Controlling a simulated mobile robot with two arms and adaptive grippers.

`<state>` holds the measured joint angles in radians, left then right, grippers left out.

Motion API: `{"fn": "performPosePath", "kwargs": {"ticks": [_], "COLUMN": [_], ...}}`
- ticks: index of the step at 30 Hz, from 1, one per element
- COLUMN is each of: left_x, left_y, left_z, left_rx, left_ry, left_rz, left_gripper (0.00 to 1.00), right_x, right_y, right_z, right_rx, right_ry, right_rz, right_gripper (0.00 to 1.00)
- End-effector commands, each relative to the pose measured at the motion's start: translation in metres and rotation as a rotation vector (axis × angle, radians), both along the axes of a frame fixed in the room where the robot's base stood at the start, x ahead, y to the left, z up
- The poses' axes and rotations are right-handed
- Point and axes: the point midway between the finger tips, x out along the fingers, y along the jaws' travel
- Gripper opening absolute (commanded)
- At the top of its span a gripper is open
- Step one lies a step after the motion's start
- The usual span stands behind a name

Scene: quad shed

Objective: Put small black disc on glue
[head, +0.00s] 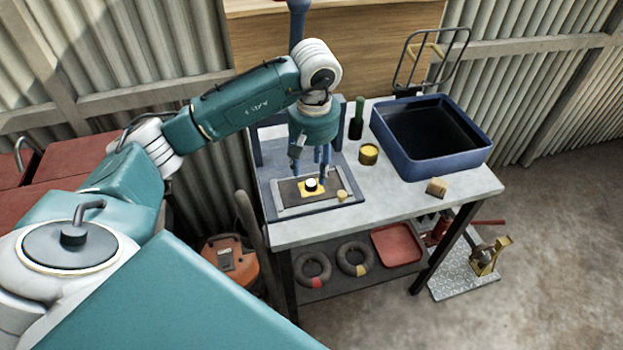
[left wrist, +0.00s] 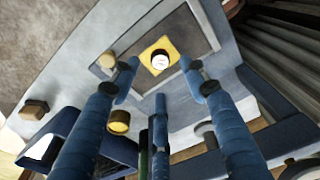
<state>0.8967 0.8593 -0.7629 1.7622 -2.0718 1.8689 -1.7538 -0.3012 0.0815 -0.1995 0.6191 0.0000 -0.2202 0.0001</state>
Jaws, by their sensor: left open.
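A small black disc with a white top (head: 311,184) sits on a yellow square patch (head: 320,191), which may be the glue. The patch lies on a dark grey plate (head: 290,194) on the workbench. In the left wrist view the disc (left wrist: 160,60) shows as a white circle with a dark rim, inside the yellow square (left wrist: 172,47). My left gripper (head: 322,172) is above the disc, pointing down. Its blue fingers are spread around the disc and apart from it in the left wrist view (left wrist: 159,76), with nothing between them. My right gripper is not in view.
A small tan piece (head: 342,196) is beside the patch. A yellow tin (head: 369,154), green bottle (head: 357,118), deep blue tub (head: 431,172) and tan block (head: 437,187) stand to the right. The bench front between the plate and tan block is clear.

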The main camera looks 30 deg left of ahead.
Motion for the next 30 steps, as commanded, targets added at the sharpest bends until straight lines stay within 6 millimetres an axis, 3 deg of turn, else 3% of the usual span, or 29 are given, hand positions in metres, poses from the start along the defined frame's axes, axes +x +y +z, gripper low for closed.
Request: {"fn": "performPosePath", "kwargs": {"ticks": [6,12,30], "left_x": [-0.003,-0.005,-0.005], "left_y": [-0.003,-0.005,-0.005], "left_z": [0.041,0.061,0.063], "left_rx": [0.001,0.001,0.0], "left_ry": [-0.004,-0.001,0.001], "left_rz": [0.0,0.0,0.001], "left_gripper": [0.45,0.45,0.45], "right_x": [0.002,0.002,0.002], "right_y": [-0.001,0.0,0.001], "right_z": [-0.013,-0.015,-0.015], "right_rx": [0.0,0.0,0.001], "right_ry": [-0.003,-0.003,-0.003], "right_rz": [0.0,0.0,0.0], "right_gripper": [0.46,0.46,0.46]}}
